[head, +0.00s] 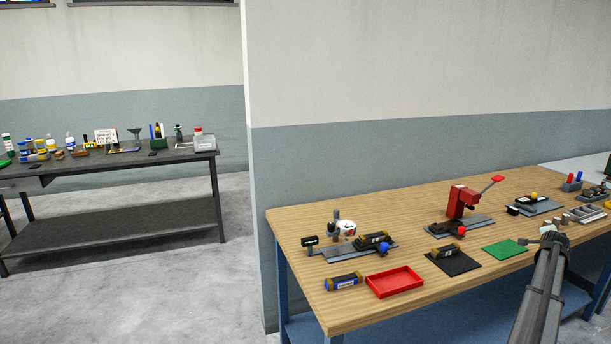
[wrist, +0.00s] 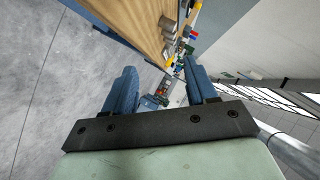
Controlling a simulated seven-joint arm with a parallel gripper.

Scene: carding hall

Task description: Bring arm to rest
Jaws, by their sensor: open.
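My gripper (wrist: 160,78) shows in the wrist view with its two blue fingers spread apart. I see nothing held between them; the bench edge and distant items show beyond. In the head view my grey arm (head: 541,295) rises from the lower right, in front of the right part of the wooden bench (head: 375,312). The gripper's fingers cannot be made out clearly in that view.
The bench holds a red tray (head: 395,282), a black mat (head: 453,263), a green mat (head: 505,249), a red press (head: 463,202) and a fixture (head: 345,250) at left. A dark table (head: 105,222) with bottles stands far left. The floor between is clear.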

